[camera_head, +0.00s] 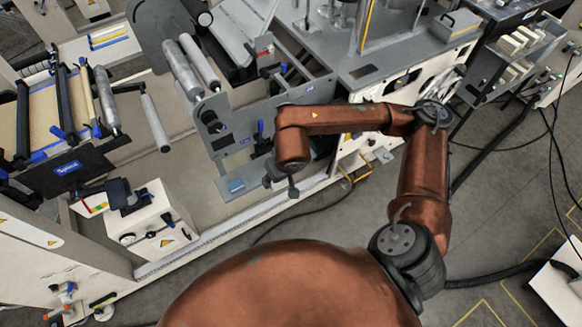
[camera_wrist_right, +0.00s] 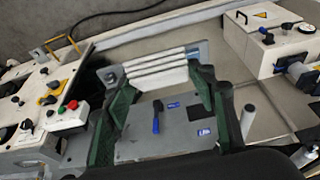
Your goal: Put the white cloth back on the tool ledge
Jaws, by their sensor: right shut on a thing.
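My right gripper (camera_wrist_right: 158,75) has dark green fingers and is shut on the white cloth (camera_wrist_right: 158,70), which shows as a stack of white folded layers between the fingertips. In the head view my right gripper (camera_head: 281,178) is a small dark shape at the end of the copper arm, and I cannot make out the cloth there. A small grey ledge (camera_head: 252,180) with a blue patch juts from the foot of the grey machine plate, just left of the gripper; it looks like the tool ledge. My left gripper is not in view.
A white box (camera_head: 150,222) stands at lower left. Metal rollers (camera_head: 183,68) stand at upper left.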

